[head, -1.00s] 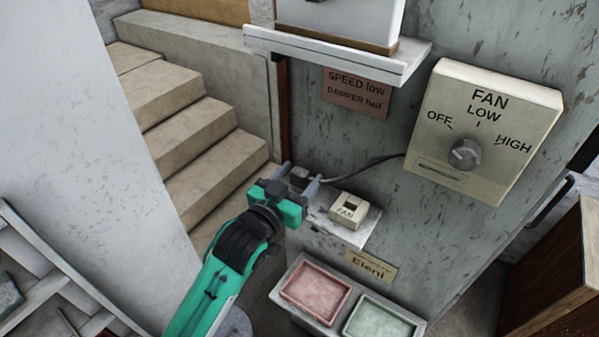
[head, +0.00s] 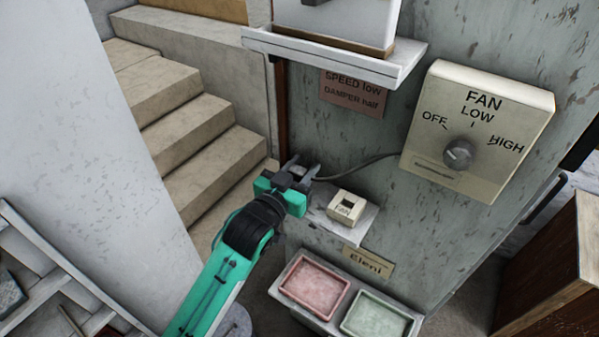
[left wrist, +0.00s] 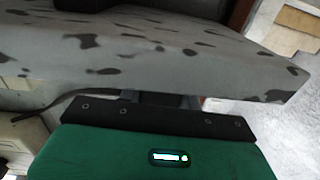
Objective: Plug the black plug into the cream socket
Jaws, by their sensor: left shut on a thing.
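A grey cord (head: 360,165) runs from the gripper to the cream fan box (head: 476,135). My right gripper is not in view.
A white ledge (head: 330,58) juts out above. A pink tray (head: 314,285) and a green tray (head: 379,316) stand below the shelf. Steps (head: 185,125) are at the left behind my arm. A wooden cabinet (head: 550,265) is at the right.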

